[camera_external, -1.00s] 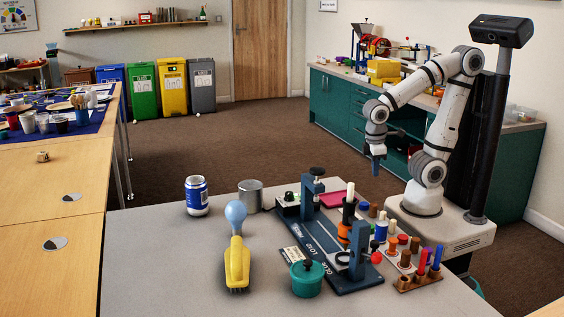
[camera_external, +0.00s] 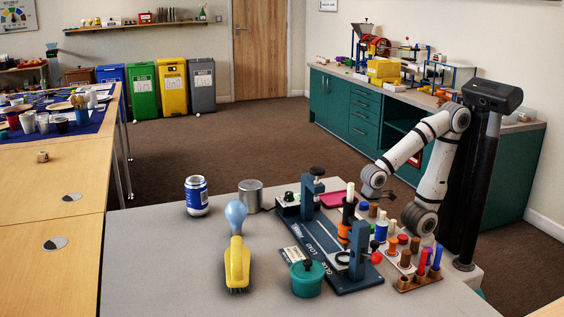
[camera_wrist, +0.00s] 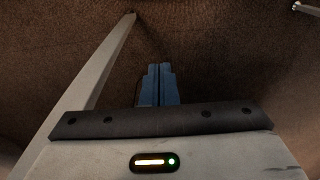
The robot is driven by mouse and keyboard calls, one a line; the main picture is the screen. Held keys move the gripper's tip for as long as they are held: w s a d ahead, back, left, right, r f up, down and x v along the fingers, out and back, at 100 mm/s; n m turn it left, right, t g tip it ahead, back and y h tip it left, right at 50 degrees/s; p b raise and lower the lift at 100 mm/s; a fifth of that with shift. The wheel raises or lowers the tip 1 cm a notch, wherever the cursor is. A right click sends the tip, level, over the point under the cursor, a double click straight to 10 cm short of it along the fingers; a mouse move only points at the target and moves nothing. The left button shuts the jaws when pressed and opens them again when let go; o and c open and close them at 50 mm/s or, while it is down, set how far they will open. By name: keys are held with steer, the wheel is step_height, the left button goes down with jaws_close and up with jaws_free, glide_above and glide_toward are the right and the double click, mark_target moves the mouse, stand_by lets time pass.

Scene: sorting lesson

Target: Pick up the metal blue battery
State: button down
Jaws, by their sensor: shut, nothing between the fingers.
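I cannot pick out a blue metal battery for certain. A blue and silver metal cylinder (camera_external: 196,196), which looks like a drink can, stands upright at the left of the grey table (camera_external: 165,265). My gripper (camera_wrist: 158,72) has blue fingers, together and empty, over brown carpet in the wrist view. In the external view my wrist is behind the table's far edge, right of the middle, far from the cylinder. My fingertips are hard to make out there. Small blue cylinders (camera_external: 381,230) stand among the pegs at the right of the table.
A dark blue press-like fixture (camera_external: 318,235) fills the middle right of the table, with pegs beside it. The front left tabletop is clear.

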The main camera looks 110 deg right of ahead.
stand_by(0.4)
steer(key=c, duration=1.3)
jaws_free()
steer(key=s+a+r+n+g+h+p, duration=0.1)
steer(key=s+a+r+n+g+p, duration=0.2)
steer(key=a+r+p, duration=0.95)
steer(key=s+a+r+n+g+h+p, duration=0.1)
steer(key=s+a+r+n+p, duration=0.5)
steer(key=p, duration=1)
steer(key=m+t+y+p, duration=0.3)
steer(key=m+t+p, duration=0.3)
steer(key=m, duration=0.1)
glide_toward(383, 222)
steer(key=x, duration=0.4)
steer(key=shift+s+a+f, duration=0.1)
steer(key=shift+s+f, duration=0.05)
steer(key=shift+f, duration=0.3)
steer(key=shift+w+b+x, duration=0.15)
steer(key=shift+b+x, duration=0.15)
steer(key=shift+x, duration=1.65)
steer(key=shift+w+b+x, duration=0.2)
steer(key=shift+b+x, duration=0.05)
steer(key=shift+x, duration=1.65)
